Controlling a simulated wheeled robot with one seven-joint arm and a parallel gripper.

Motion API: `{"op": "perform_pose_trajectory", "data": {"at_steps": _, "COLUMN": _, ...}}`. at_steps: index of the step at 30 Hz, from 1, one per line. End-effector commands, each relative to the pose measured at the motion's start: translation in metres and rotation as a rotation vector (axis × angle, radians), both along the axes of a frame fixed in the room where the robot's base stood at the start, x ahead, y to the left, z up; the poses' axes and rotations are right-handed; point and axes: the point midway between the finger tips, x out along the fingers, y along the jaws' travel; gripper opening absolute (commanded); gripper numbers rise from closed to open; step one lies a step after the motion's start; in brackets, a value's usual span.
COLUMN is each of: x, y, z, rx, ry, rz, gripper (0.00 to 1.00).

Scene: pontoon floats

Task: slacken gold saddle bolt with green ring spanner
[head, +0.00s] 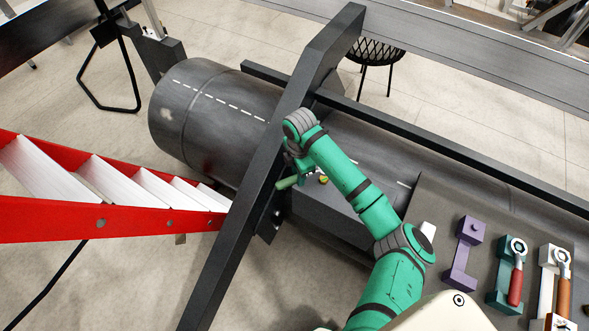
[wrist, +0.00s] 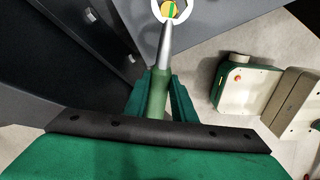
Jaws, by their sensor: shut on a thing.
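My gripper (wrist: 158,98) is shut on the green handle of the ring spanner (wrist: 158,85). The spanner's grey shank runs forward to its open ring at the top of the wrist view. A gold bolt (wrist: 170,9) with a green mark shows within the ring's outline; I cannot tell how deep the ring sits on it. In the head view the gold bolt (head: 323,180) is beside my gripper (head: 306,172), on the dark float by the beam. The green handle (head: 287,183) sticks out left of my gripper there, and the ring is hard to make out.
A dark diagonal beam (head: 262,190) crosses the float (head: 215,115) close to my gripper. A red ladder (head: 110,222) lies left. At right, a grey surface carries a purple holder (head: 463,255), a red-handled tool (head: 517,275) and an orange-handled tool (head: 563,285).

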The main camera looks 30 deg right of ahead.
Motion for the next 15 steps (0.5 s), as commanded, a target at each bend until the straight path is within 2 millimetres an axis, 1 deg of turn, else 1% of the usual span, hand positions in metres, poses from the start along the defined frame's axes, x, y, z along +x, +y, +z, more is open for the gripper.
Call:
{"op": "perform_pose_trajectory", "data": {"at_steps": 2, "x": 0.000, "y": -0.002, "z": -0.001, "rx": 0.000, "ry": 0.000, "rz": -0.005, "gripper": 0.00}}
{"op": "perform_pose_trajectory", "data": {"at_steps": 8, "x": 0.001, "y": 0.001, "z": 0.000, "rx": 0.000, "ry": 0.000, "rz": 0.000, "gripper": 0.00}}
{"op": "perform_pose_trajectory", "data": {"at_steps": 15, "x": 0.004, "y": 0.010, "z": -0.001, "rx": 0.000, "ry": 0.000, "rz": 0.013, "gripper": 0.00}}
